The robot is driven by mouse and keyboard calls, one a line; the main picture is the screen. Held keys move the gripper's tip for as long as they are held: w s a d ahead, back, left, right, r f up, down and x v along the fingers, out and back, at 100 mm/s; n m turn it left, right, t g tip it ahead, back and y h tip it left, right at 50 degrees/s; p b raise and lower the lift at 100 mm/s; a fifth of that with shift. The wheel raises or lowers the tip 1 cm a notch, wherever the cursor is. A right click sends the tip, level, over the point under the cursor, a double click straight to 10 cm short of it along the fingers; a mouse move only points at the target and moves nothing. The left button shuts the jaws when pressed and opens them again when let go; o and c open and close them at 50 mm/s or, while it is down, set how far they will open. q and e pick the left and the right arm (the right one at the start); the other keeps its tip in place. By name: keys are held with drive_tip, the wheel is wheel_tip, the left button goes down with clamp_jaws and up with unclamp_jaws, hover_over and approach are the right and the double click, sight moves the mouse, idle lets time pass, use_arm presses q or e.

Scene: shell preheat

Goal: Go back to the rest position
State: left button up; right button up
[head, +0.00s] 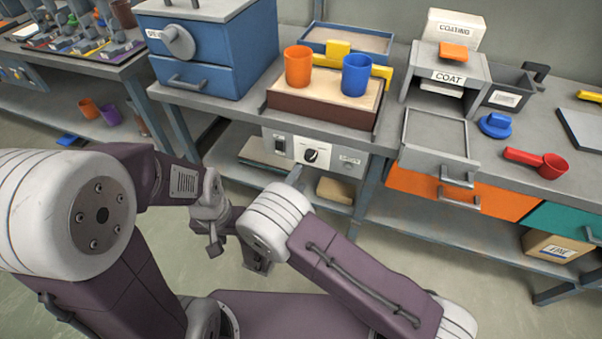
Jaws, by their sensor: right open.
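My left gripper (211,218) hangs at the end of my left arm, in front of the bench and above the floor. Its fingers are seen end-on, so its opening does not show clearly. My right gripper (256,258) is low and close to it, partly hidden behind my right arm's white joint. It is open, and nothing shows in it. Both grippers are apart from the bench objects. An orange cup (298,66) and a blue cup (356,75) stand upright on the sand-coloured top of a heater tray (320,112).
A blue drawer cabinet (215,50) stands left of the heater tray. A control panel (313,152) with a knob is below.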

idle(0.4)
drive_tip(key=s+d+m+g+h, duration=0.3)
drive_tip(key=d+g, duration=0.3)
drive_tip(key=d, duration=0.4)
drive_tip(key=s+d+m+g+h, duration=0.2)
drive_tip(key=s+d+m+g, duration=0.25)
drive_tip(key=d, duration=0.65)
drive_tip(key=s+d+f+m+g+y, duration=0.1)
drive_tip(key=s+d+m+g+y, duration=0.1)
drive_tip(key=s+m+g+y, duration=0.65)
wheel_tip(320, 180, up, 28)
drive_tip(key=s+a+t+y+p, duration=0.2)
drive_tip(key=t+p, duration=0.1)
drive_tip(key=p, duration=2.3)
drive_tip(key=shift+a+r+m+t, duration=0.2)
drive_tip(key=shift+m+t, duration=0.1)
drive_tip(key=shift+t, duration=0.1)
